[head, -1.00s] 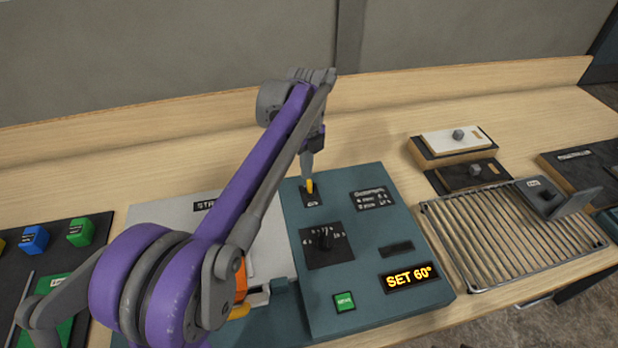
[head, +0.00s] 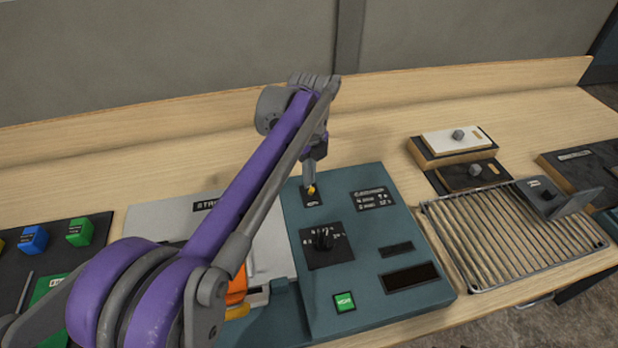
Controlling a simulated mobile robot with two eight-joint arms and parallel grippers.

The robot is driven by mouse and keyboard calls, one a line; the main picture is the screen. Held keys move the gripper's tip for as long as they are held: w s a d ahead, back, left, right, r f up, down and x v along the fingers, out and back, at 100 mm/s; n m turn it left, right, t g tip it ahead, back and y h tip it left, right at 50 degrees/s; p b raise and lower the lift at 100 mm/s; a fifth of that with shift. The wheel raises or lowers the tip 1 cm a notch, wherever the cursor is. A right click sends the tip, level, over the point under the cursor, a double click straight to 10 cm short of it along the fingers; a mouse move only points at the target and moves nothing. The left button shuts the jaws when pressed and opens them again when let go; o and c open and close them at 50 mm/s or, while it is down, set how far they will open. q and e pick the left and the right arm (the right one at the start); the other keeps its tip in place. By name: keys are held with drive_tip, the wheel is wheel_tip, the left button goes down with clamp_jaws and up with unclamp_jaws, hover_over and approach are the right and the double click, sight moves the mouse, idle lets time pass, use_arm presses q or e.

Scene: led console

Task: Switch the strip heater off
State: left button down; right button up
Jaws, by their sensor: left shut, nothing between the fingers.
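The teal control console (head: 362,292) stands on the bench in the middle of the head view. On it are a dark display (head: 409,278), which is blank, a black rotary knob (head: 323,239), a green button (head: 345,301) and a small switch with a yellow tip (head: 311,191) at the upper left. My left gripper (head: 310,181) is shut and empty, with its tip at the switch. It partly hides the switch, and I cannot tell whether they touch. The strip heater's grey plate (head: 172,215) lies left of the console, largely behind my left arm. My right gripper is not in view.
A wire rack (head: 475,240) with a dark bracket stands right of the console. Wooden blocks with knobs (head: 455,142) sit behind it. Blue (head: 34,239) and green (head: 80,232) blocks stand on a dark board at the far left. The bench behind the console is clear.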

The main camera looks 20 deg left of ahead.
use_arm(q)
wheel_tip(320, 180, up, 7)
drive_tip(key=p, duration=0.4)
drive_tip(key=shift+w+a+p, duration=0.3)
drive_tip(key=shift+w+p, duration=0.05)
drive_tip(key=shift+w, duration=0.05)
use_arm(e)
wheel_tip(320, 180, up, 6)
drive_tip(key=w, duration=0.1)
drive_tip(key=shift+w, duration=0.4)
use_arm(q)
drive_tip(key=shift+s+f, duration=0.1)
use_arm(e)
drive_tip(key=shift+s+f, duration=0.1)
